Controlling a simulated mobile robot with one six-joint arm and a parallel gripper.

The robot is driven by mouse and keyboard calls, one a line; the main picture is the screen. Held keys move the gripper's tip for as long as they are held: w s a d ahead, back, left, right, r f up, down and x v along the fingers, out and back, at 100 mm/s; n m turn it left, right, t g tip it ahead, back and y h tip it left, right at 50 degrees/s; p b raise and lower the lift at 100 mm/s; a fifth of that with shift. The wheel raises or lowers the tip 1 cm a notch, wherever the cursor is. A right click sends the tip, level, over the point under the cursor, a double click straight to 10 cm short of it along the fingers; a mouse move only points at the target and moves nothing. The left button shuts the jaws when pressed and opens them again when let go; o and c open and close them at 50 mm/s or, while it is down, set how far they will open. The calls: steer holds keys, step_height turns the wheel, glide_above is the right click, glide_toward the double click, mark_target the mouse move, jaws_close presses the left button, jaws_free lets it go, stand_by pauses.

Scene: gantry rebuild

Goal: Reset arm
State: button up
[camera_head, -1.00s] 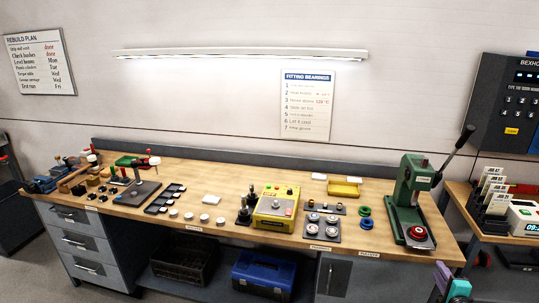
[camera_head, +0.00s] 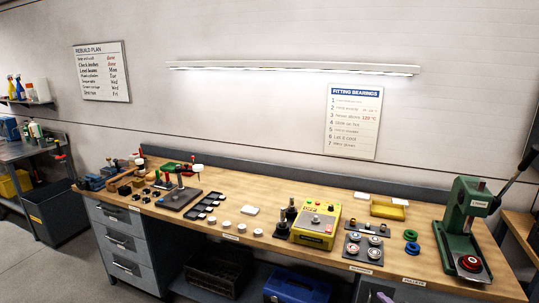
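Only a small grey and purple tip (camera_head: 380,295) shows at the bottom edge of the head view, in front of the workbench. It looks like the end of my arm, at my gripper. The rest of my arm is out of the frame. I cannot see two fingers apart or together, nor whether anything is held.
A long wooden workbench (camera_head: 345,202) spans the view. It carries a yellow device (camera_head: 316,226), a green press (camera_head: 467,220), a dark tray (camera_head: 208,206) and small parts. A blue toolbox (camera_head: 297,288) and a dark crate (camera_head: 218,269) are below. Grey floor is open at left.

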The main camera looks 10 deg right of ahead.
steer(key=w+a+f+n+g+y+b, duration=0.1)
steer(key=a+f+n+y, duration=0.1)
steer(key=a+f, duration=0.35)
steer(key=w+a+f+n+y+b, duration=0.1)
steer(key=w+a+f, duration=0.1)
steer(key=a, duration=0.6)
steer(key=s+a+f+n+g+y+b, duration=0.2)
steer(key=s+a+f+n+g+y, duration=0.15)
steer(key=a+f, duration=0.7)
steer(key=s+a+f+n+g+y+b, duration=0.2)
steer(key=s+a+f+n+g, duration=0.3)
steer(key=a, duration=1)
steer(key=s+a+f+n+g+h+b, duration=0.1)
steer(key=s+a+f+n+g, duration=0.2)
steer(key=s+f, duration=0.35)
steer(key=s+a+f+n+g+h+b, duration=0.1)
steer(key=s+a+f+n+g+h, duration=0.15)
steer(key=s+f, duration=0.4)
steer(key=s+d+n+g+h, duration=0.2)
steer(key=s+d+g+h, duration=0.2)
steer(key=s+d, duration=0.4)
steer(key=s, duration=0.3)
steer(key=shift+s+d+r+g, duration=0.25)
steer(key=shift+s+r+g, duration=0.05)
steer(key=shift+g, duration=0.1)
steer(key=shift+d, duration=0.1)
